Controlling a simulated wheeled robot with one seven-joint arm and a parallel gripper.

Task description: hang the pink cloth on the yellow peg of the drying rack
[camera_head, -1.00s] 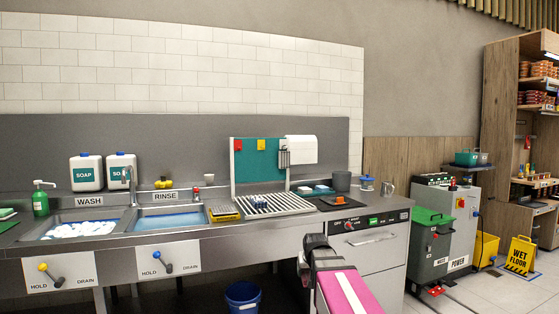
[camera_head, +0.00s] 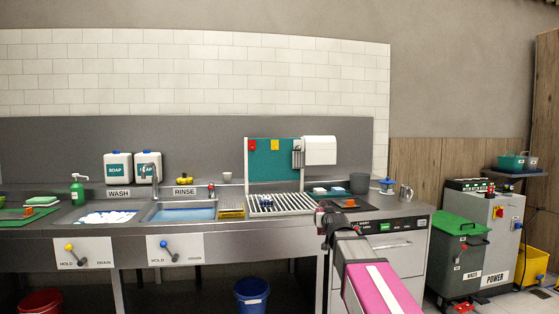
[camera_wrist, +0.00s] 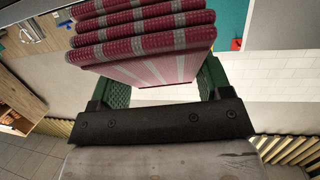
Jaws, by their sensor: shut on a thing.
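In the wrist view, a folded dark pink cloth (camera_wrist: 150,42) with grey stripes is between the green fingers of my gripper (camera_wrist: 160,78). My gripper is shut on it, and its folds stack toward the top of the picture. In the head view, the drying rack (camera_head: 247,178) has a teal board in a white frame behind the counter. A yellow peg marker (camera_head: 275,145) is on its upper part, right of a red one (camera_head: 251,145). The peg's own shape is too small to tell. My gripper is apart from the rack, and the cloth is not clear in the head view.
A ribbed drainboard (camera_head: 280,204) lies in front of the rack. A white box (camera_head: 320,150) adjoins the rack's right side. The rinse sink (camera_head: 184,213) is to the left. A green bin (camera_head: 455,245) stands right of the counter. A blue bucket (camera_head: 252,292) is below it.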

